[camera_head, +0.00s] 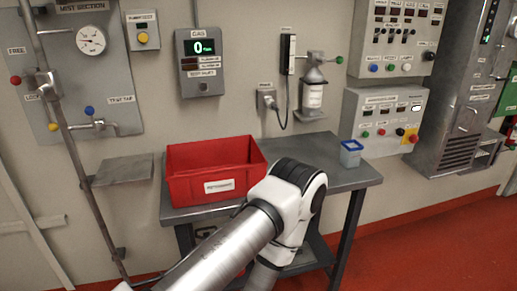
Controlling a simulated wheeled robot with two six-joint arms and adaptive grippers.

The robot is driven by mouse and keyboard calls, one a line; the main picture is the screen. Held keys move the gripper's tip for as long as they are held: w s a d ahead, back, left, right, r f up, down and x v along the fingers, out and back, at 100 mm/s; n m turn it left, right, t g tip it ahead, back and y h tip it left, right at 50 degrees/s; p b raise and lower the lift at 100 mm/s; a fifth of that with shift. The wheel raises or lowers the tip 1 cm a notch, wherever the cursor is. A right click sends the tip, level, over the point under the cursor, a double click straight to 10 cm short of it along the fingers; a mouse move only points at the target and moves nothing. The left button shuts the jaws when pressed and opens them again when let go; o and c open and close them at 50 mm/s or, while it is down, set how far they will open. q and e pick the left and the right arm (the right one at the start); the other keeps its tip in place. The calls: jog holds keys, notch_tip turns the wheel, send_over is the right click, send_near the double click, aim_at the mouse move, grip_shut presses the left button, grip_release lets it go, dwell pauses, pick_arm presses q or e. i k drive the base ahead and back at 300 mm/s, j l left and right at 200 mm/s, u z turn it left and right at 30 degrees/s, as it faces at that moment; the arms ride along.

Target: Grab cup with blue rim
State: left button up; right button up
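A small cup with a blue rim (350,154) stands upright on the right part of the grey metal table (340,178), near its back edge. Its body is pale and translucent. My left arm comes in from the bottom left and bends in front of the table, to the left of the cup and apart from it. Neither of my grippers is in view.
A red bin (190,187) with a white label stands on the table's left part. A bottle (312,95) hangs in a wall holder behind the table. Control boxes (385,122) are mounted above the cup. The tabletop around the cup is clear.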

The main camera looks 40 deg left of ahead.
aim_at(351, 151)
jog(key=u, duration=0.7)
jog(key=i+l, duration=0.15)
jog(key=l, duration=0.25)
jog(key=u, duration=0.05)
